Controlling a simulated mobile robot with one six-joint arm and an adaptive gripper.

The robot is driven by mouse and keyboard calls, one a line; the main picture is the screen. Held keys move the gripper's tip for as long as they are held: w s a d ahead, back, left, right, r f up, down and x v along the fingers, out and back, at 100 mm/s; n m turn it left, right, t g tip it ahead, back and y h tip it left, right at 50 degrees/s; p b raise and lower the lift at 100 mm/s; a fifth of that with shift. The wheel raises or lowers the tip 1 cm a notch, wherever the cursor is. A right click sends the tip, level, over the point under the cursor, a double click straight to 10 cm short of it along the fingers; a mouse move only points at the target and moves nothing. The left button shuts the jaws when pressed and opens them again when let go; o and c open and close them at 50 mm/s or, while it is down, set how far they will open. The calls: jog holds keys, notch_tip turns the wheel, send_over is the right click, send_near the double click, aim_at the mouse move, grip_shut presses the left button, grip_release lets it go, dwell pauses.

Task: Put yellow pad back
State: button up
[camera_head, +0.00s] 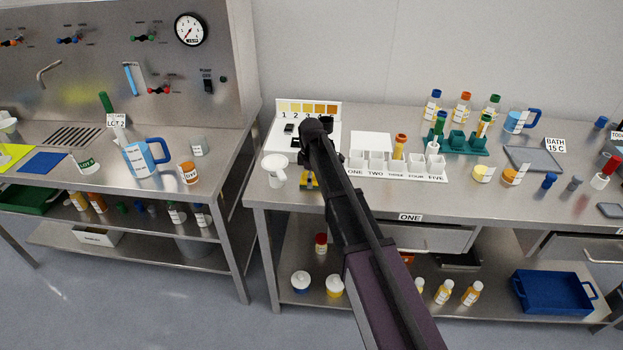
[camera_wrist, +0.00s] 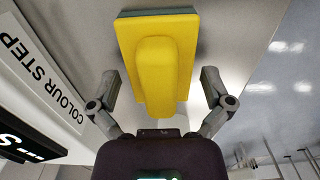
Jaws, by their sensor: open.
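The yellow pad (camera_wrist: 182,45) is a flat block with a raised rounded grip, seen close in the wrist view. It appears to lie on the steel bench. In the head view a little yellow (camera_head: 309,184) shows below my gripper, near the bench's front edge; my arm hides the rest. My gripper (camera_wrist: 159,76) is open, with one finger on each side of the pad's grip and a visible gap to both. In the head view the gripper is mostly hidden behind my arm.
A white cup (camera_head: 275,172) stands just left of my gripper. Behind is a white colour-step card (camera_head: 301,108) with numbered swatches. A white numbered rack (camera_head: 432,178) stands at right. A flat yellow square (camera_head: 12,156) and a blue square (camera_head: 43,162) lie on the left bench.

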jog(key=shift+r, duration=0.1)
notch_tip(320, 180, up, 12)
jog(key=p, duration=1.2)
dwell(0.8)
jog(key=s+d+m, duration=1.7)
jog(key=s+d, duration=0.6)
jog(key=s, duration=0.3)
jog(key=shift+d+m, duration=0.3)
jog(key=shift+d, duration=0.1)
jog(key=shift+f+b, duration=0.55)
jog(key=shift+f, duration=0.05)
